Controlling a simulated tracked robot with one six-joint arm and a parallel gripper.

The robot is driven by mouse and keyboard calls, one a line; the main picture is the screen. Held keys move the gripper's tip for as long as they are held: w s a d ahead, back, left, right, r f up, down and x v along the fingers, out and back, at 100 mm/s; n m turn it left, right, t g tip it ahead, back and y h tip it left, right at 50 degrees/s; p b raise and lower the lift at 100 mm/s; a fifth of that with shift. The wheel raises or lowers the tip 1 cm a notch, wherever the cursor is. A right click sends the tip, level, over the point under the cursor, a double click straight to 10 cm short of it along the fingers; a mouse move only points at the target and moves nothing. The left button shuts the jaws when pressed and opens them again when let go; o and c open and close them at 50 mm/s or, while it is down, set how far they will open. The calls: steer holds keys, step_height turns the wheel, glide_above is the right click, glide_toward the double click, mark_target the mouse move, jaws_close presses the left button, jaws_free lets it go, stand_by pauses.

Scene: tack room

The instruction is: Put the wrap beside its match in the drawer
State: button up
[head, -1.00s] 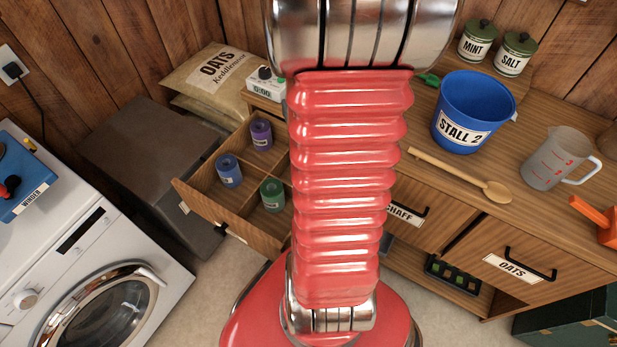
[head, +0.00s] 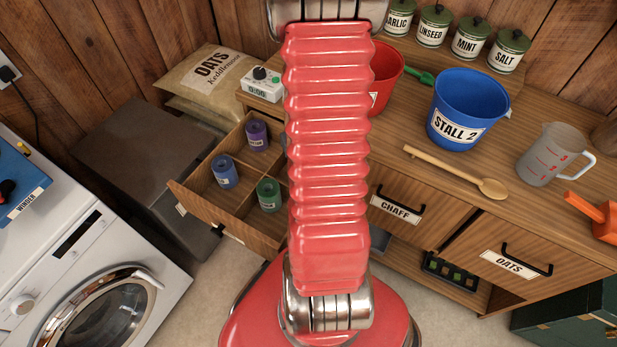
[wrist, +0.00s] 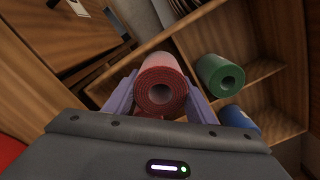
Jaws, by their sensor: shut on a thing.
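My gripper (wrist: 160,98) shows in the wrist view, its two pale purple fingers shut on a rolled red wrap (wrist: 160,73) with its end facing the camera. The open drawer (head: 207,207) has dividers and holds a purple wrap (head: 257,135), a blue wrap (head: 224,171) and a green wrap (head: 269,194). The wrist view shows the held wrap over the drawer area, left of the green wrap (wrist: 220,75) and blue wrap (wrist: 240,118). A bit of red shows just below the held wrap; I cannot tell what it is. In the head view my arm hides my gripper and part of the drawer.
A washing machine (head: 95,270) and a grey bin (head: 140,150) stand left of the drawer.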

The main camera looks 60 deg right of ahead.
steer(key=shift+f, duration=1.55)
steer(key=shift+f, duration=0.1)
steer(key=shift+f, duration=1.85)
steer(key=o, duration=0.9)
steer(key=shift+f, duration=0.1)
steer(key=shift+r, duration=6.1)
